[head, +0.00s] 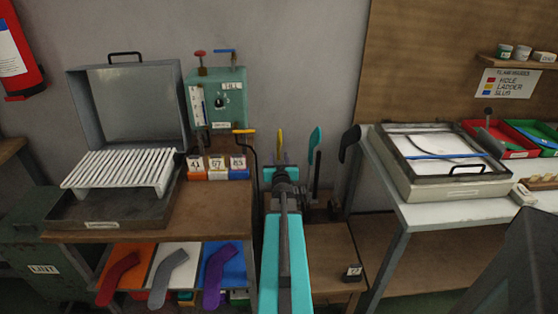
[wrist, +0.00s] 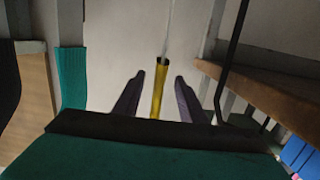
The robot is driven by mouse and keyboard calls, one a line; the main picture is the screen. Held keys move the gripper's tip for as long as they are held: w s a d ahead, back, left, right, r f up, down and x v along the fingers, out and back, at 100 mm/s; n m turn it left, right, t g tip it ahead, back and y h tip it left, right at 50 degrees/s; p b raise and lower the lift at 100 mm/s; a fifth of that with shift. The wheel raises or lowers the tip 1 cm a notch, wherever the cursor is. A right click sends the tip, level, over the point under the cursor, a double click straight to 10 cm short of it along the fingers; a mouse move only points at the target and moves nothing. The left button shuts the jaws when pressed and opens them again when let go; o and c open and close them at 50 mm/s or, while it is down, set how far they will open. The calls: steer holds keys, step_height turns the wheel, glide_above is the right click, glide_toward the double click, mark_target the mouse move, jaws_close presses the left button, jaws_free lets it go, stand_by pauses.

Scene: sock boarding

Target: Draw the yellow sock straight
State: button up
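The yellow sock (head: 280,142) stands upright and narrow just beyond the end of my arm in the head view. In the wrist view the yellow sock (wrist: 157,95) shows between the two dark fingers, with a dark band at its end and a thin pale strip running on from it. My gripper (wrist: 159,77) is open, with a gap on both sides of the sock. In the head view my gripper (head: 284,172) sits in front of the sock and hides its lower part. I cannot tell how far the sock reaches between the fingers.
A teal sock (head: 316,140) and a black sock (head: 349,143) stand close by on the right. The left bench (head: 210,208) carries a green control box (head: 217,98) and an open grey press (head: 125,100). A white table (head: 440,213) stands at right.

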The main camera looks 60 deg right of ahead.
steer(key=shift+w+d, duration=0.3)
steer(key=shift+d, duration=0.05)
steer(key=shift+c, duration=0.3)
jaws_close()
steer(key=shift+f, duration=0.2)
stand_by(0.8)
steer(key=shift+c, duration=0.6)
jaws_free()
steer(key=shift+o, duration=0.9)
